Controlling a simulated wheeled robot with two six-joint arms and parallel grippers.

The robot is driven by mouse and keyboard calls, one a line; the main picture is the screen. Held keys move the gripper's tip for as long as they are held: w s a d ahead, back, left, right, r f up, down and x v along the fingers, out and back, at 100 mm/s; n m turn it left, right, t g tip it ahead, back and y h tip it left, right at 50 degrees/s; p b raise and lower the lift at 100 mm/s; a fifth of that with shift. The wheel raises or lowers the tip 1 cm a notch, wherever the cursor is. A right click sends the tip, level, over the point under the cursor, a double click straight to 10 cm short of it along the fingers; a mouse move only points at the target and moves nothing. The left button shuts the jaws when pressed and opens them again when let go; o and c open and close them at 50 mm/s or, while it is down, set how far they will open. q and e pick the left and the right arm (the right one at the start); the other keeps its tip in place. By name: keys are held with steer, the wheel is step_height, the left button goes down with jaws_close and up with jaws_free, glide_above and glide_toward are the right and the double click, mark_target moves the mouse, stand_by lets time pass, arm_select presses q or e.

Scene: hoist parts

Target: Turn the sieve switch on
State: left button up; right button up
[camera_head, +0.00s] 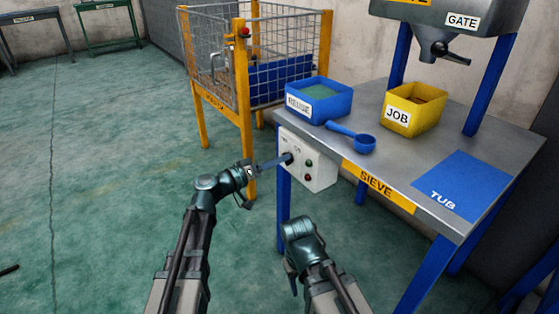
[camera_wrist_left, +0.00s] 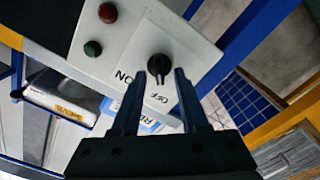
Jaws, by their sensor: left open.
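The white switch box (camera_head: 319,177) is fixed under the front left of the sieve table. Its black rotary knob (camera_wrist_left: 159,65) sits between ON and OFF labels in the left wrist view, its narrow end towards OFF. Red and green round buttons are beside it. My left gripper (camera_wrist_left: 159,74) is open, its fingertips on either side of the knob; whether they touch it I cannot tell. In the head view my left gripper (camera_head: 283,160) reaches the box from the left, partly hiding the knob. My right gripper (camera_head: 300,232) is low in front of the table; its jaws are unclear.
A blue bin (camera_head: 319,105), a blue scoop (camera_head: 363,143) and a yellow JOB bin (camera_head: 413,113) stand on the table (camera_head: 385,160). A blue TUB mat (camera_head: 462,187) lies at the right. A yellow-framed wire cage (camera_head: 325,50) stands behind. The floor at left is open.

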arm_select(q)
steer(key=shift+w+d, duration=0.2)
steer(key=shift+d, duration=0.1)
jaws_close()
stand_by(0.5)
steer(key=shift+a+f+n+b, duration=0.1)
steer(key=shift+f+n+b, duration=0.1)
steer(key=shift+n, duration=3.75)
steer(key=shift+f+n+b, duration=0.15)
steer(key=shift+n, duration=3.8)
